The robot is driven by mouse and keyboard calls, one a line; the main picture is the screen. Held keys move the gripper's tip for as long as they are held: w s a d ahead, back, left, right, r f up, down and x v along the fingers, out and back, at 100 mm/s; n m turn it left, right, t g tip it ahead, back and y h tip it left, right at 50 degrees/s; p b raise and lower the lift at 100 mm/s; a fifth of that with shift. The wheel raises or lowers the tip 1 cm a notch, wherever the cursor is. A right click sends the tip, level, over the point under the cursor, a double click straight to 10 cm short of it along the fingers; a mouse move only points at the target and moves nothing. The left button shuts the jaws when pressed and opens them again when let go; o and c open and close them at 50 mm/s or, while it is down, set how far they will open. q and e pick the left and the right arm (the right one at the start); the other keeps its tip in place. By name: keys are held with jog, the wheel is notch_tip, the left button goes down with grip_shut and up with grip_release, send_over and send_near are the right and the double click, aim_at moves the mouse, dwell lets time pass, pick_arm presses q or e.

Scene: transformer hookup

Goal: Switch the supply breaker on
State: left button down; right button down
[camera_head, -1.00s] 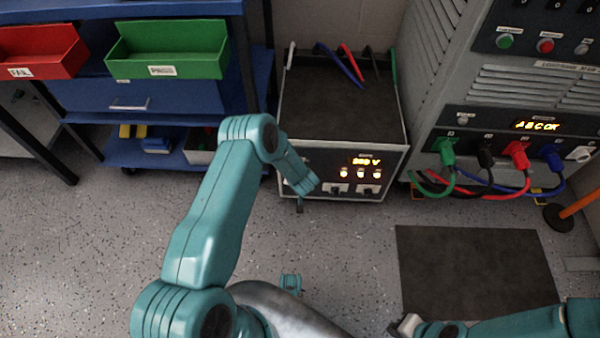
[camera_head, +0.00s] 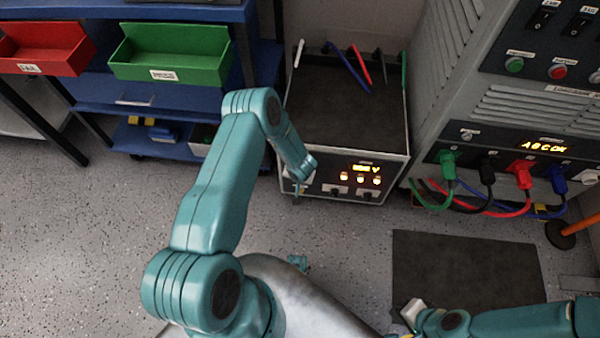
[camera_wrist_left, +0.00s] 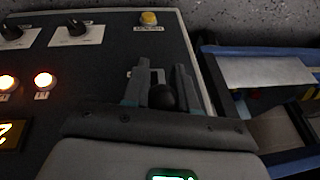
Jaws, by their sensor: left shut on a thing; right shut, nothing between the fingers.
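The dark supply box (camera_head: 345,110) stands against the wall, with a lit display (camera_head: 366,168) and lit lamps on its front panel. In the head view the left arm's forearm partly hides the box's left front. The breaker's on or off marking is not readable. My right gripper (camera_head: 410,312) is shut and empty above the floor.
A grey cabinet (camera_head: 480,120) on the right has green, black, red and blue cables plugged in. A dark mat (camera_head: 465,265) lies on the floor. A blue shelf unit (camera_head: 95,100) with red and green bins stands left. A yellow button (camera_wrist_left: 149,18) is on the panel.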

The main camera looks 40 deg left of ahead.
dwell(0.4)
pick_arm(q)
jog(key=c, duration=1)
grip_release()
jog(key=shift+r, duration=0.1)
jog(key=p+v, duration=0.5)
jog(key=v, duration=1.1)
jog(key=shift+r, duration=0.1)
